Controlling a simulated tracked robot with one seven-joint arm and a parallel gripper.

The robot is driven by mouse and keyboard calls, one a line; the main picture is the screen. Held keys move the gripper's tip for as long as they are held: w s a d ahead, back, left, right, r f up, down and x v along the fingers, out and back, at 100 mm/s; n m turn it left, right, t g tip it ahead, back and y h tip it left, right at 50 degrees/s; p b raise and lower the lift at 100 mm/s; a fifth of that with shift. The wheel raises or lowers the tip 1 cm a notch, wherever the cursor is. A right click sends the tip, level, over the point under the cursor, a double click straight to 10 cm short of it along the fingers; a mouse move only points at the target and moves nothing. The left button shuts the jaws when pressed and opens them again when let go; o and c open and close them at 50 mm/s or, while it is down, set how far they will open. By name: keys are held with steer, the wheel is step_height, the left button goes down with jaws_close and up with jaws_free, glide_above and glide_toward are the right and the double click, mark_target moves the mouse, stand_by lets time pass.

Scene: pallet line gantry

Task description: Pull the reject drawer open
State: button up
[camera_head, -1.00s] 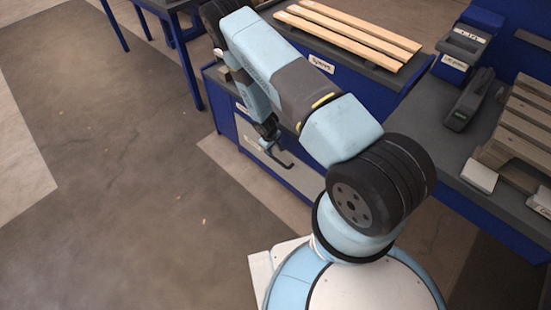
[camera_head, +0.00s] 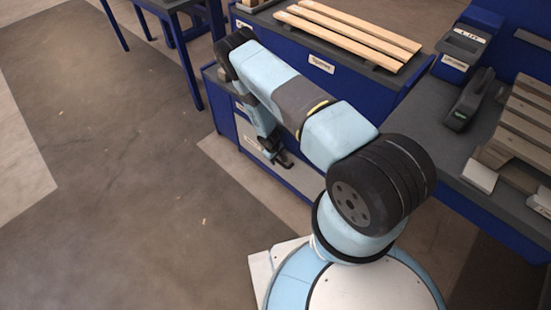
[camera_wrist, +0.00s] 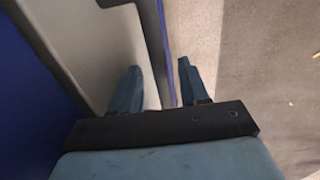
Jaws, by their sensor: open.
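The reject drawer appears to be the pale grey front (camera_head: 243,128) low in the blue cabinet, partly hidden by my arm in the head view. It fills the upper left of the wrist view (camera_wrist: 75,40). Its dark bar handle (camera_wrist: 152,35) runs down the wrist view, between the lines of my two fingers. My gripper (camera_wrist: 160,66) is open, with one blue finger on each side of the bar's lower end. I cannot tell whether either finger touches it. In the head view my gripper (camera_head: 279,157) is at the handle and mostly covers it. The drawer looks shut.
The blue cabinet (camera_head: 300,62) carries wooden slats (camera_head: 350,35) on top. A grey bench (camera_head: 440,140) at the right holds a dark handheld tool (camera_head: 466,105) and a wooden pallet (camera_head: 520,135).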

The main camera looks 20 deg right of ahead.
steer(key=shift+c, duration=0.3)
jaws_close()
stand_by(0.3)
